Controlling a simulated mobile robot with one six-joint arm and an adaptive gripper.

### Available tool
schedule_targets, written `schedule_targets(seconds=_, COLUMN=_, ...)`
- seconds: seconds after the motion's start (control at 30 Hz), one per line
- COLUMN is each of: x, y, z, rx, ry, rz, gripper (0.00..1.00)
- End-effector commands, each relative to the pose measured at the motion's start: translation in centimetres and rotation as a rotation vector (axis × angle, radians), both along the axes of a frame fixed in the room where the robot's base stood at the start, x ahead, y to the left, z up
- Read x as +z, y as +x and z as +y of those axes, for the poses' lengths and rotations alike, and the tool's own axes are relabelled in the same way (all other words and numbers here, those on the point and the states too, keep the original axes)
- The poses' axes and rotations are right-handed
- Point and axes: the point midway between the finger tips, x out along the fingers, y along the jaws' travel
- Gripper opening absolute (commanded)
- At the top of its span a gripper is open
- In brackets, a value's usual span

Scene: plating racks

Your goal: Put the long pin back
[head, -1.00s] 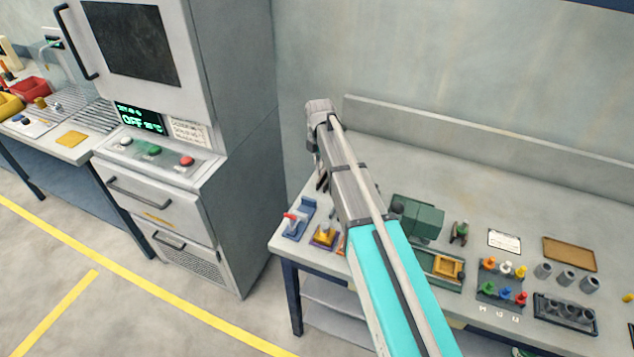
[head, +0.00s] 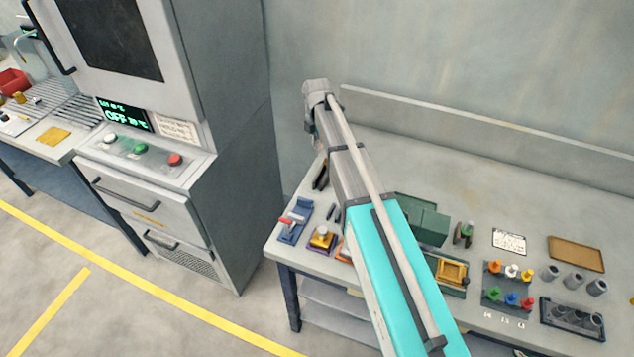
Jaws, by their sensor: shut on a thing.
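My gripper (head: 321,172) shows only in part, as dark fingers pointing down beside my arm over the left end of the workbench (head: 440,165). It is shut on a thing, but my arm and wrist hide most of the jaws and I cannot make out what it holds. I cannot pick out the long pin for certain. Small dark pin-like pieces (head: 331,212) are at the bench's left end, below the gripper in the picture. Near them are a blue fixture with a red handle (head: 295,222) and a dark block with a yellow top (head: 322,238).
A green machine (head: 428,225) and a yellow square frame (head: 451,271) stand right of my arm. Coloured pegs (head: 510,272), grey cylinders (head: 573,280) and a brown tray (head: 575,254) are further right. A tall grey cabinet (head: 232,150) stands left of the bench. The bench's back is clear.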

Motion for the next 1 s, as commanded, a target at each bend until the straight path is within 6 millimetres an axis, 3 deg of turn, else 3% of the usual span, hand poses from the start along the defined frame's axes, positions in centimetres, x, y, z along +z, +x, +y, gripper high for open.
schedule_targets(seconds=0.3, x=0.0, y=-0.3, z=1.1, rx=0.015, ry=0.000, rz=0.000, gripper=0.00)
schedule_targets(seconds=0.47, x=0.3, y=-1.1, z=0.7, rx=0.026, ry=0.000, rz=0.000, gripper=0.00)
schedule_targets(seconds=0.67, x=1.7, y=-4.8, z=-1.8, rx=0.066, ry=-0.001, rz=0.001, gripper=0.00)
schedule_targets(seconds=1.0, x=4.5, y=-13.6, z=-7.6, rx=0.177, ry=-0.002, rz=0.002, gripper=0.00)
